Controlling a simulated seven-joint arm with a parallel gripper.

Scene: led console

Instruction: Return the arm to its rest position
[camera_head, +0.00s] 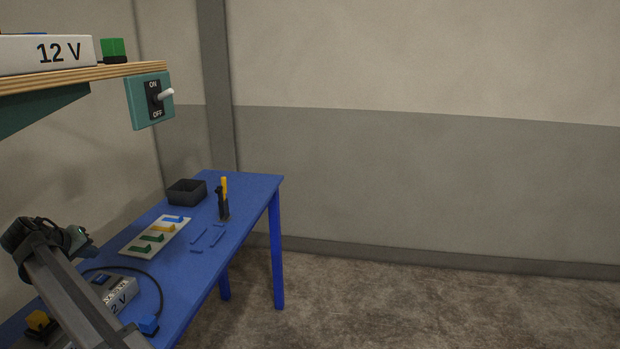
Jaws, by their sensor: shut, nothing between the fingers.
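My arm (75,290) rises from the bottom left over the left side of the blue table and bends at a dark joint. My gripper (92,246) is at its end, pointing right, small and dark. It is shut and holds nothing that I can see. It hangs above the table's left part, apart from the pale board and below the shelf.
The blue table (240,190) bears a dark bin (187,191), yellow-topped tool (223,200), pale board with coloured pieces (135,247), 12 V unit (118,292) and blue plug (147,325). Right side is open floor.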

